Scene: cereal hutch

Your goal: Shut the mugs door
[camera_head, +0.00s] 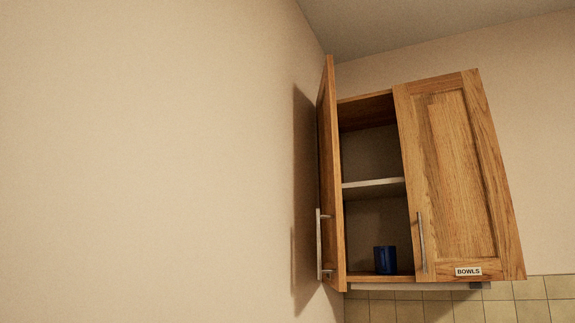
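A wooden wall cabinet hangs at the right of the head view. Its left door (328,180) stands open, swung out towards the left wall, with a vertical metal bar handle (319,245) near its lower edge. No label shows on this door from here. Inside the open left part, a blue mug (386,260) stands on the cabinet floor below a pale shelf (373,187). The right door (455,170) is shut and bears a label reading BOWLS (468,271). My gripper is not in view.
A plain beige wall (150,160) fills the left side, close beside the open door. Tiles (535,300) cover the wall below the cabinet. The space in front of the cabinet looks clear.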

